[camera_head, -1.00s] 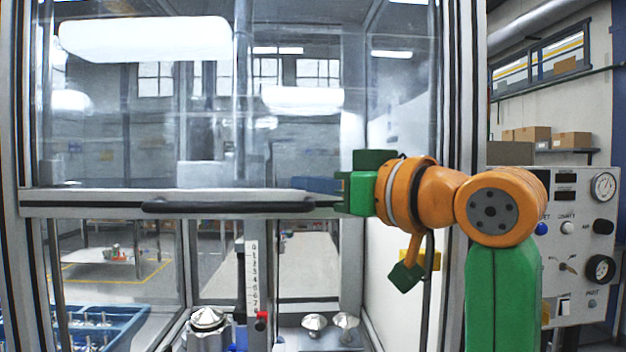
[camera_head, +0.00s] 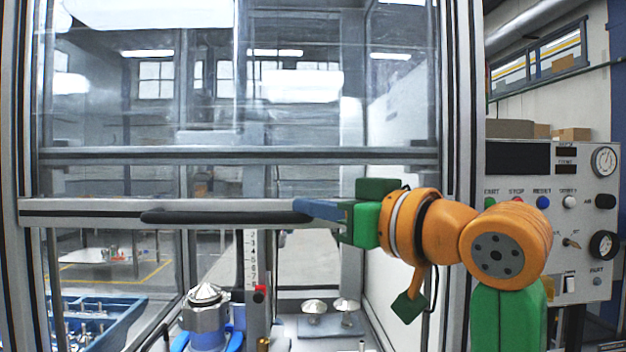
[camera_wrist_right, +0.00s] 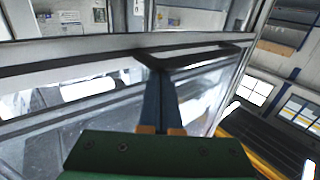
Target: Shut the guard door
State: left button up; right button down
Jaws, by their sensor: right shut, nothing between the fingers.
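The guard door is a clear panel in a grey frame. Its bottom rail (camera_head: 90,212) crosses the machine opening, with a gap below it. A long dark handle (camera_head: 215,217) runs along the rail; it also shows in the wrist view (camera_wrist_right: 205,56). My right gripper (camera_head: 303,206) is at the handle's right end, its blue fingers together and empty. In the wrist view the fingertips (camera_wrist_right: 158,68) meet or overlap the handle near its bend; I cannot tell whether they touch. My left gripper is out of view.
A grey crossbar (camera_head: 240,155) spans the machine above the door's bottom rail. Below, inside, stand a metal part in a blue fixture (camera_head: 207,316) and two cone-topped parts (camera_head: 314,306). A blue bin (camera_head: 100,312) is at lower left. A control panel (camera_head: 560,220) stands at right.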

pick_arm(q)
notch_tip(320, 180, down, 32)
jog(key=b, duration=2.9)
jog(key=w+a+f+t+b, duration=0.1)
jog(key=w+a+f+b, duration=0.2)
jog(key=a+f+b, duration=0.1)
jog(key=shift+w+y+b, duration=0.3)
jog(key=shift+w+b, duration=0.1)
jog(key=shift+b, duration=0.05)
pick_arm(e)
notch_tip(320, 180, down, 47)
jog(key=shift+f, duration=0.2)
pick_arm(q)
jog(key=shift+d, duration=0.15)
